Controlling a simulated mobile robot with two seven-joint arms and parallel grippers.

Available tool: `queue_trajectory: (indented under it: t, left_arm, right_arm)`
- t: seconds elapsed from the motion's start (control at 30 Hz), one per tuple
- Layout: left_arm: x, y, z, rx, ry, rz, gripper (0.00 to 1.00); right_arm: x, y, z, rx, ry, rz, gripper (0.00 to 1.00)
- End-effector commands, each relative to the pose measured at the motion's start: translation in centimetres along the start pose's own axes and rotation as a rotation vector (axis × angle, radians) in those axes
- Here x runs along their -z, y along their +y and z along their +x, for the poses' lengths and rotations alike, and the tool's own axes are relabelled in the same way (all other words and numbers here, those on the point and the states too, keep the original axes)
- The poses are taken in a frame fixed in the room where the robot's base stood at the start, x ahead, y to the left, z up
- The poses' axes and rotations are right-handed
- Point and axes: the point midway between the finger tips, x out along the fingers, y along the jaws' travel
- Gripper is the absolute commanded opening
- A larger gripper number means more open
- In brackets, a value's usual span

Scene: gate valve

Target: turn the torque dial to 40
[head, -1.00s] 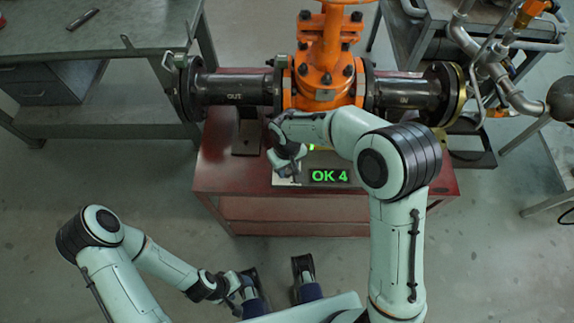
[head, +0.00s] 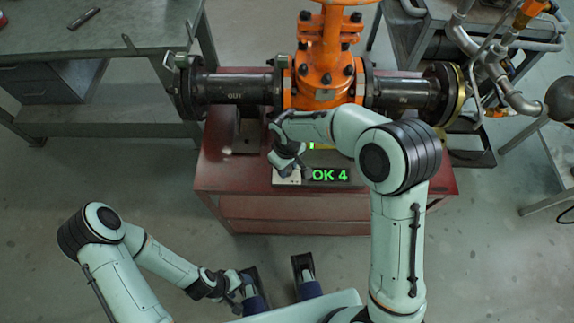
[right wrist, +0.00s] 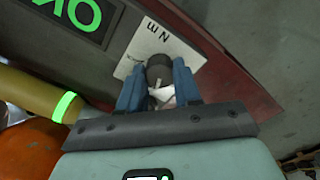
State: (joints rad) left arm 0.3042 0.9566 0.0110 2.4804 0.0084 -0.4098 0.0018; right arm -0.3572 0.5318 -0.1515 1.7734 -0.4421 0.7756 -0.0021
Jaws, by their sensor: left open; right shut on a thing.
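The torque dial (right wrist: 158,72) is a dark round knob with a white pointer mark, on a white plate (right wrist: 140,58) lettered "N m" in the right wrist view. My right gripper (right wrist: 159,88) is shut on it, one blue finger on each side. In the head view the right gripper (head: 289,168) is over the plate at the display's left end and hides the dial. The dial's setting cannot be read. My left gripper (head: 238,287) is open and low at the front, away from the cart.
The dark red cart (head: 265,208) carries the orange valve (head: 325,70) with black pipes on both sides. A yellow cylinder with a green glowing ring (right wrist: 66,106) lies beside the display. A grey workbench (head: 90,45) stands at left and a pipe-laden bench at right.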

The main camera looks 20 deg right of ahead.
Motion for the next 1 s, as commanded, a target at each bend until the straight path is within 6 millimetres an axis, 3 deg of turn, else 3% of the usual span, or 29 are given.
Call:
queue_trajectory:
  t: [0.03, 0.1, 0.47, 0.57, 1.0]
  left_arm:
    - [0.0, 0.0, 0.0, 0.000, 0.000, 0.000, 0.68]
    - [0.0, 0.0, 0.0, 0.000, 0.000, 0.000, 0.68]
    - [0.0, 0.0, -0.1, 0.000, 0.000, 0.000, 0.68]
    - [-0.1, 0.1, -0.2, 0.000, -0.003, 0.000, 0.68]
    - [-0.8, 0.2, -1.2, 0.004, -0.023, -0.002, 0.68]
  right_arm:
    - [0.1, 0.0, -0.1, -0.001, 0.003, 0.001, 0.43]
    - [0.1, 0.0, -0.1, -0.001, 0.002, 0.001, 0.59]
    - [0.1, 0.0, -0.6, 0.000, 0.003, 0.002, 0.59]
    - [0.1, 0.1, -1.9, -0.001, 0.005, 0.002, 0.59]
    - [0.1, 0.1, -11.2, -0.001, 0.006, 0.002, 0.59]
